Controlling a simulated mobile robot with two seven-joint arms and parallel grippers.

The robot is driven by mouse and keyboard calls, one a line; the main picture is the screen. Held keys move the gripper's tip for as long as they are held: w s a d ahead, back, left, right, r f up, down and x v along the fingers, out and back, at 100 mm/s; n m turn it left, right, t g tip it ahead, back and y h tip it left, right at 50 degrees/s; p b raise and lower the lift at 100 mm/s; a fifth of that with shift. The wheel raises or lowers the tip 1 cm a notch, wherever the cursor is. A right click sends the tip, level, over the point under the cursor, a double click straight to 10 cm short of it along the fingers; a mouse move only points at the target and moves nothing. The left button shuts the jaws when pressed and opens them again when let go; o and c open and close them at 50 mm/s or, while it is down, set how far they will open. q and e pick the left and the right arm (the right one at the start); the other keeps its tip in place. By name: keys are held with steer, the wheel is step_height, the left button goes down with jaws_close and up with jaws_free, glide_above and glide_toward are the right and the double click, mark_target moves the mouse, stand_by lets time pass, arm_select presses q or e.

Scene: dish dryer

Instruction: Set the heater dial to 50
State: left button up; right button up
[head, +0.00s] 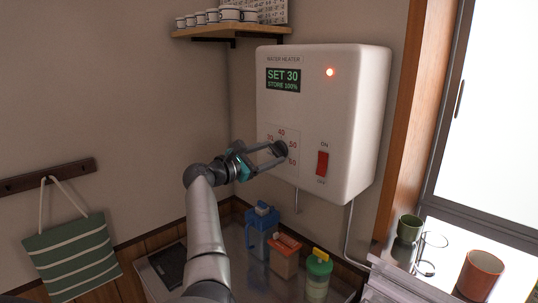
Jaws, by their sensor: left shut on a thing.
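A white water heater (314,110) hangs on the wall. Its green display (284,80) reads SET 30 and STORE 100%. The dark heater dial (280,149) is low on the front at the left, with red numbers around it; 40 and 50 are among those I make out, and others are partly hidden. My left gripper (276,154) reaches in from the left and is shut on the dial, hiding part of it. The dial's pointer cannot be made out. A red ON/OFF switch (322,163) sits right of the dial. My right gripper is not in view.
Pipes (350,235) run down from the heater. A shelf (230,31) with cups is above left. Pots stand by the window at right.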

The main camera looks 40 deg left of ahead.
arm_select(q)
steer(key=c, duration=0.4)
steer(key=shift+o, duration=0.2)
